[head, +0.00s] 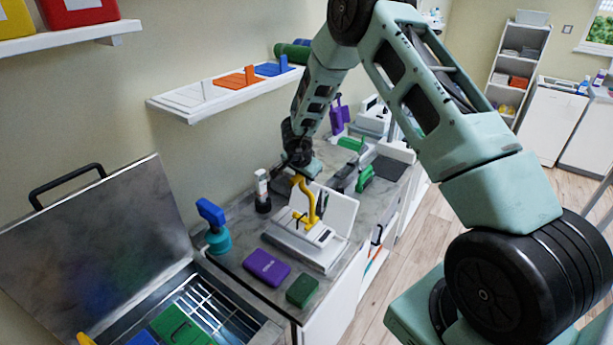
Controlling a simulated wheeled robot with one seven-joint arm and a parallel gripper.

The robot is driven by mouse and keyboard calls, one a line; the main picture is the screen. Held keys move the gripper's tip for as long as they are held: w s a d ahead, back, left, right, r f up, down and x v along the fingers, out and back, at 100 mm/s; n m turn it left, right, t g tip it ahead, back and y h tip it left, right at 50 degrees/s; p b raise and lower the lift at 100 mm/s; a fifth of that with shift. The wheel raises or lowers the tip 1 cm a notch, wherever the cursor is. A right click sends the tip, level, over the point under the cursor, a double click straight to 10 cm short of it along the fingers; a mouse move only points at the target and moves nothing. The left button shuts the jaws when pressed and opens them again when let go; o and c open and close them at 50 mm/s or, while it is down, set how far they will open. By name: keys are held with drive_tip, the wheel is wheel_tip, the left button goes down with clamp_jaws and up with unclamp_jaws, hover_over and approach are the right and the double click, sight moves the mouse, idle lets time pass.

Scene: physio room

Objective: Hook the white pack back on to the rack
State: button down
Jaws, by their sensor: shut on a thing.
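My gripper (299,172) is at the end of the arm, low over the grey counter, and is shut on the top of a yellow hooked tool (308,203). The fingertips are small and partly hidden. A white flat panel (337,208) stands tilted just behind and right of the yellow tool; it may be the white pack, but I cannot tell whether it touches the tool. A wire rack (212,306) lies in the open steel tank at the lower left, with a green pack (180,326) and part of a blue pack (143,337) by it.
A white device (300,243) lies below the tool. A purple pack (266,267), a dark green block (302,290), a blue-topped bottle (214,228) and a white-topped bottle (262,190) stand nearby. The tank's raised lid (95,250) and a wall shelf (185,112) flank the space.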

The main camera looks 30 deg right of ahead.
drive_tip(key=s+a, duration=0.2)
drive_tip(key=a, duration=1.6)
drive_tip(key=s+a, duration=0.3)
drive_tip(key=a, duration=1.5)
drive_tip(key=shift+s+a, duration=0.15)
idle(1.1)
wheel_tip(320, 180, down, 5)
drive_tip(key=shift+f+b, duration=0.1)
drive_tip(key=shift+b, duration=1.1)
idle(1.7)
